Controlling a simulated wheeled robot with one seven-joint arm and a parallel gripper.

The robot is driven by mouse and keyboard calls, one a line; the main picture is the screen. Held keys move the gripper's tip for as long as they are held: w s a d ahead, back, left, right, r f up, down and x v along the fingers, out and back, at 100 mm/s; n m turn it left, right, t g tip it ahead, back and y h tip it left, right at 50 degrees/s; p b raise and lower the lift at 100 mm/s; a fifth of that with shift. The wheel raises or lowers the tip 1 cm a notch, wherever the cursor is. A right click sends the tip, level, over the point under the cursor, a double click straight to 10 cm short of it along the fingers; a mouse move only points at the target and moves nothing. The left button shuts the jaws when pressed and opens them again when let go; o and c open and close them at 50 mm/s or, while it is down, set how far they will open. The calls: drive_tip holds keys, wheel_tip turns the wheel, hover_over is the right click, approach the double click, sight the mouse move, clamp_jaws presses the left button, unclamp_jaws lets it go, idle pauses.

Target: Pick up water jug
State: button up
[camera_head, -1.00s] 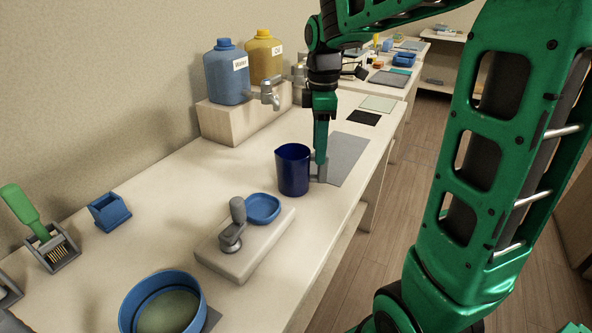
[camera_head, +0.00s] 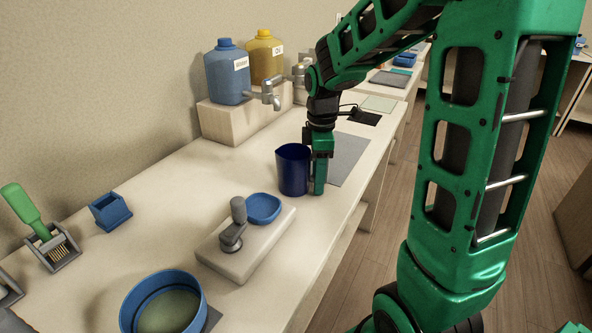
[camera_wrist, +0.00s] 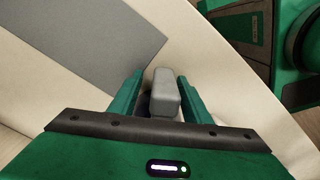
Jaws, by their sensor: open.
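The water jug (camera_head: 292,170) is a dark blue pitcher standing upright on the bench in the head view. My gripper (camera_head: 319,188) points straight down at the jug's right side, where its handle is, and hides the handle in that view. In the wrist view the grey handle (camera_wrist: 165,92) lies between the two green fingers of my gripper (camera_wrist: 160,88). The fingers are open, with a narrow gap showing beside the handle. The jug's body is mostly hidden in the wrist view.
A blue Water container (camera_head: 228,72) and a yellow Oil container (camera_head: 265,58) with taps stand on a raised block behind. A grey mat (camera_head: 347,158) lies right of the jug. A pale block (camera_head: 246,244) with a blue dish (camera_head: 263,208) is in front.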

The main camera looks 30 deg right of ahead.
clamp_jaws()
drive_tip(key=shift+r, duration=0.1)
idle(1.2)
